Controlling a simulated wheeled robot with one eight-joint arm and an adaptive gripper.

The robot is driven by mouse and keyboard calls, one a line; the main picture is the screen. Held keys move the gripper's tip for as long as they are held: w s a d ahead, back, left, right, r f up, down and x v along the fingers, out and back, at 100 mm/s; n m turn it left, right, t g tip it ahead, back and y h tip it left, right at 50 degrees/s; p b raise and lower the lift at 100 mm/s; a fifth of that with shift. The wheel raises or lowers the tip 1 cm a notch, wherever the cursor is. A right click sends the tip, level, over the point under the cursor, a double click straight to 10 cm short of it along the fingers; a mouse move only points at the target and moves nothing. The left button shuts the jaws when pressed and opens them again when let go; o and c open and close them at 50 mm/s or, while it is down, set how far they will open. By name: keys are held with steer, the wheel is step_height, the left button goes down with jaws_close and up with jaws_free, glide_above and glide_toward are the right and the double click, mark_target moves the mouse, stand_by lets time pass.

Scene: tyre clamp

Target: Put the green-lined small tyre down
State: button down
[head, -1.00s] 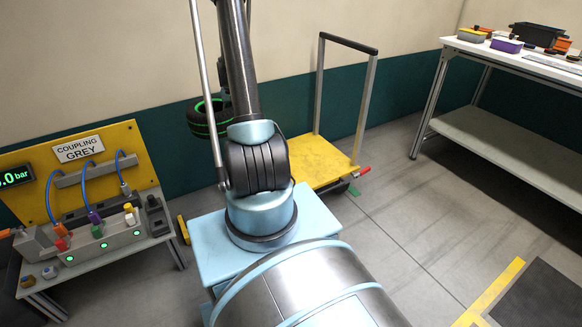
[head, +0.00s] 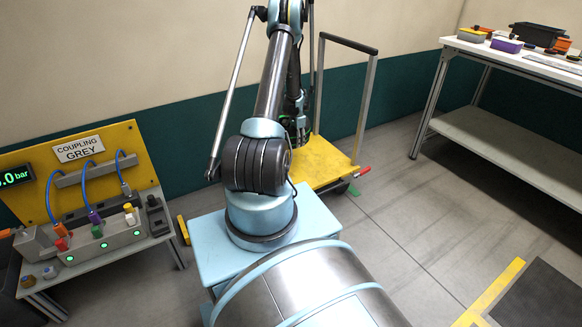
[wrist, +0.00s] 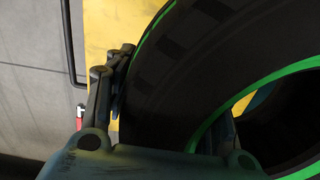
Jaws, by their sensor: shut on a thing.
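The green-lined small tyre (wrist: 190,65), black with bright green rings, fills the right of the wrist view. My gripper (wrist: 168,95) is shut on its tread and wall, one finger on the outside and one towards the bore. In the head view my arm hides the tyre, and only part of the gripper (head: 300,115) shows beside the arm, over or in front of the yellow trolley (head: 325,163). The trolley's yellow deck also shows below the tyre in the wrist view (wrist: 103,25). The gap between tyre and deck cannot be judged.
The trolley has an upright handle frame (head: 365,100) at its back and right. A coupling bench (head: 110,245) with a yellow panel stands at the left. A white workbench (head: 510,55) with boxes stands at the right. The floor between trolley and workbench is clear.

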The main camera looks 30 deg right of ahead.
steer(key=s+d+f+m, duration=0.4)
steer(key=s+d+f, duration=0.25)
steer(key=d, duration=0.25)
glide_above(315, 172)
steer(key=shift+s+a+f, duration=0.1)
steer(key=shift+f, duration=2.45)
steer(key=shift+a+f, duration=0.1)
steer(key=shift+f, duration=2.4)
steer(key=c, duration=0.7)
jaws_free()
